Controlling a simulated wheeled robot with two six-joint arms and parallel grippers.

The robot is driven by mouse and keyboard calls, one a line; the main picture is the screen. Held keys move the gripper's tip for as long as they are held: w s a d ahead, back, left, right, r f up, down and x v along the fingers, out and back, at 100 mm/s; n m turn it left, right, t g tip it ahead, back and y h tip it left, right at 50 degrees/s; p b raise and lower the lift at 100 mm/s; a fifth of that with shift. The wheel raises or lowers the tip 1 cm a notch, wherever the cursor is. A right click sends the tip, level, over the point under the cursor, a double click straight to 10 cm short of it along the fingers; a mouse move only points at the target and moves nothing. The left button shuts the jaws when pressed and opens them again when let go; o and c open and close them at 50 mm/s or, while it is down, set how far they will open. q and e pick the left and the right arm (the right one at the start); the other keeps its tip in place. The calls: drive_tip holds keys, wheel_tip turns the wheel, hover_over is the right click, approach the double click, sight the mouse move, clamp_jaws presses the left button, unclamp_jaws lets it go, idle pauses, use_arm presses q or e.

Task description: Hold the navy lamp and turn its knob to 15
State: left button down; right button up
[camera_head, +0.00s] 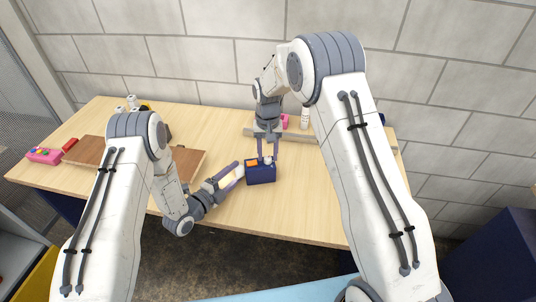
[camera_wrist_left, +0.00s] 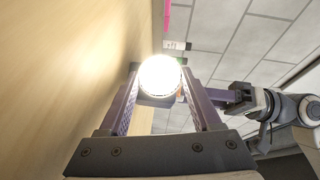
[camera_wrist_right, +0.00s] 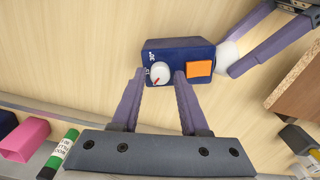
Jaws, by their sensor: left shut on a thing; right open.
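The navy lamp (camera_head: 261,174) stands on the table and also shows in the right wrist view (camera_wrist_right: 178,49). It has an orange block (camera_wrist_right: 200,68) and a white knob (camera_wrist_right: 160,73) with a red pointer mark; the scale beside it is too small to read. My left gripper (camera_head: 238,171) is shut on the lamp at its glowing white bulb end (camera_wrist_left: 160,75), from the lamp's left side in the head view. My right gripper (camera_wrist_right: 160,76) is open above the lamp, one finger on each side of the knob; contact is unclear.
A brown board (camera_head: 188,163) lies left of the lamp. A pink box with coloured buttons (camera_head: 44,155) and a red block (camera_head: 69,144) are at the far left. A grey rail (camera_head: 343,139) runs behind, near a white bottle (camera_head: 305,119). The table front is clear.

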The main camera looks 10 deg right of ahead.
drive_tip(key=shift+f, duration=0.3)
clamp_jaws()
